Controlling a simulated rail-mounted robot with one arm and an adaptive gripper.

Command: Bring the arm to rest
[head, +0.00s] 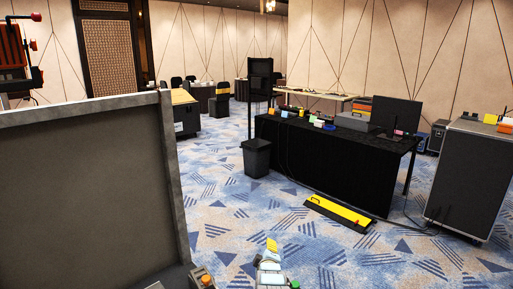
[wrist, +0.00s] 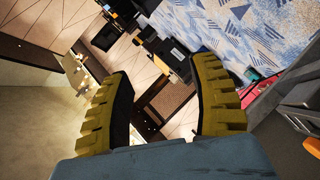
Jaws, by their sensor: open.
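My gripper (wrist: 162,66) shows in the wrist view with its two ribbed yellow fingers spread wide apart. Nothing is between them. The wrist view is steeply tilted, with the room's panelled wall and dark door beyond the fingers. I cannot make out my gripper with certainty in the head view.
In the head view a large grey panel (head: 85,190) fills the near left. A black-draped table (head: 320,165) holds a monitor (head: 396,115). A bin (head: 257,157), a yellow-black ramp (head: 339,213) and a grey case (head: 468,180) stand around it. Patterned carpet (head: 215,215) lies open between.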

